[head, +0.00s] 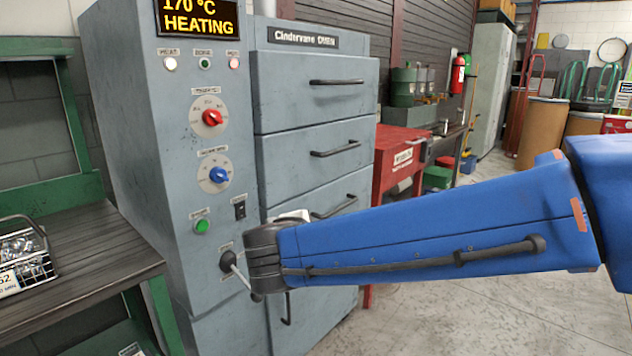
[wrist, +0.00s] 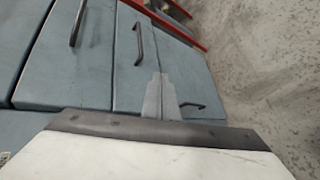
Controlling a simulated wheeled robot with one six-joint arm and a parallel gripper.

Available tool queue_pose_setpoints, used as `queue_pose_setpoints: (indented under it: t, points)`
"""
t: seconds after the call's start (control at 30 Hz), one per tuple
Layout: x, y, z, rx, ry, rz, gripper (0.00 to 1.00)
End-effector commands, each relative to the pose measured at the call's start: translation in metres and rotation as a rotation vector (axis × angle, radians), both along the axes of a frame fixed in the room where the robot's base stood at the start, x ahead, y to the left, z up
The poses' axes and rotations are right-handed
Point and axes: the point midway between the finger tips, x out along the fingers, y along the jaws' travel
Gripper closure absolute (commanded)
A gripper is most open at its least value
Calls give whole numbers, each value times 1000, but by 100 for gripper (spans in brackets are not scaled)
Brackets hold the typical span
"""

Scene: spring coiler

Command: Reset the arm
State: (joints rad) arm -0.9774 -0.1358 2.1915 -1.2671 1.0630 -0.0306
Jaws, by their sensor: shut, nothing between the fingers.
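My blue arm (head: 440,225) reaches across the head view from the right, in front of the grey oven's drawers. My gripper (wrist: 160,78) shows in the wrist view as two grey fingers close together, shut and empty, with the oven's drawer fronts (wrist: 65,70) beyond them. In the head view the gripper is hidden behind the arm's dark end joint. The oven (head: 150,120) has a lit display (head: 198,18) reading 170 °C HEATING, a red knob (head: 212,117), a blue knob (head: 218,175) and a lever (head: 228,262) close beside the arm's end.
A bench (head: 75,250) with a wire basket (head: 22,265) of metal parts stands at the left. A red cabinet (head: 395,165) stands just right of the oven. Open concrete floor (head: 480,310) lies below the arm at right. Brown drums (head: 543,130) stand farther back.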

Motion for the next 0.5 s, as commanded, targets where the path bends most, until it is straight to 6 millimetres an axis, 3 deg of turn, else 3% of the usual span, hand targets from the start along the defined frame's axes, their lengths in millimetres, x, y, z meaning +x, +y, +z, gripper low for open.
queue_pose_setpoints:
  t: [0.03, 0.2, 0.5]
  points:
    - [0, -29, -2, 37, 24, -60, 100]
    - [-13, -108, -17, 165, 110, -243, 100]
    - [-64, -214, -46, 422, 225, -547, 100]
